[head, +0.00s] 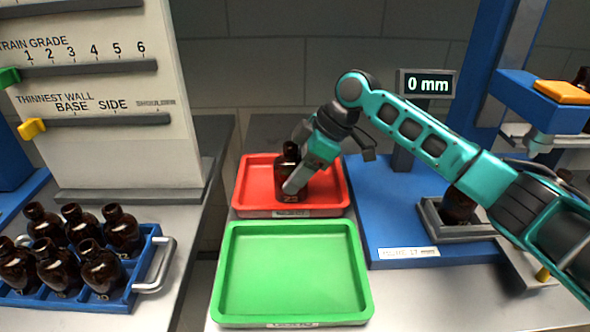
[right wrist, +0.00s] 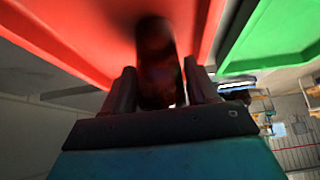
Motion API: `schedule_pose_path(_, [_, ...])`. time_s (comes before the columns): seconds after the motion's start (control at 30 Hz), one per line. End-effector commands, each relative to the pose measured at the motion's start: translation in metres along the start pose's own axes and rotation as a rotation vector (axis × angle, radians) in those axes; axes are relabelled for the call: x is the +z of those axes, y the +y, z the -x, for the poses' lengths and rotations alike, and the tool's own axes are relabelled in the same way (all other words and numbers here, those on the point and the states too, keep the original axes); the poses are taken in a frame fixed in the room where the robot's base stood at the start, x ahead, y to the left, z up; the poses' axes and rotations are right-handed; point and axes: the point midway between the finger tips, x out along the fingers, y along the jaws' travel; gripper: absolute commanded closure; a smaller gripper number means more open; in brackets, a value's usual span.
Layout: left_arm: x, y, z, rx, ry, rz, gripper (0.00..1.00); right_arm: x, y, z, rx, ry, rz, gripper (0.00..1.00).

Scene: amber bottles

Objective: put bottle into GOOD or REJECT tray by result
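An amber bottle (head: 289,162) stands roughly upright in the red tray (head: 243,192), toward its middle. My right gripper (head: 298,180) is at this bottle, with its fingers on either side. In the right wrist view the blurred bottle (right wrist: 157,62) is between the two fingers (right wrist: 160,85), and a narrow gap shows at its right, so the fingers look open. The green tray (head: 290,270) in front is empty. The tray labels are too small to read. My left gripper is not in view.
A blue rack (head: 140,285) with several amber bottles stands at the left, below a panel with sliders (head: 85,68). Another dark bottle (head: 458,206) sits in a grey holder on the blue station (head: 385,225). A display (head: 427,84) reads 0 mm.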

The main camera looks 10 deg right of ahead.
Motion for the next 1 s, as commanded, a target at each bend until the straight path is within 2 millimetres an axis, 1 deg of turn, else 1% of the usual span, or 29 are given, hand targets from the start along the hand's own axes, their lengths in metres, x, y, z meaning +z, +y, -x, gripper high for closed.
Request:
schedule_pose_path(0.03, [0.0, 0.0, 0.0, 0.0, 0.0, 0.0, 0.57, 0.0, 0.0, 0.0, 0.0, 0.0, 0.0, 0.37])
schedule_pose_path(0.2, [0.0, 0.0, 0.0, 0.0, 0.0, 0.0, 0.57, 0.0, 0.0, 0.0, -0.001, 0.0, 0.0, 0.22])
schedule_pose_path(0.43, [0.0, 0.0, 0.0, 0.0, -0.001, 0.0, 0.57, -0.001, 0.0, 0.001, 0.0, 0.0, 0.0, 0.22])
schedule_pose_path(0.53, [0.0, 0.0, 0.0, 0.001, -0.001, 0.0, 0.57, -0.001, 0.0, 0.007, 0.001, 0.0, -0.001, 0.22])
schedule_pose_path(0.67, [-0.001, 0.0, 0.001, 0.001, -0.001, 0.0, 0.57, -0.002, 0.001, 0.028, 0.003, 0.001, 0.0, 0.22])
schedule_pose_path(0.9, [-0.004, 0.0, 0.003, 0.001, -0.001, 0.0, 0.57, -0.002, 0.001, 0.081, 0.003, 0.0, 0.0, 0.22])
schedule_pose_path(1.0, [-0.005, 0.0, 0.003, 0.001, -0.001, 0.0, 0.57, -0.002, 0.0, 0.098, 0.001, 0.0, 0.0, 0.22])
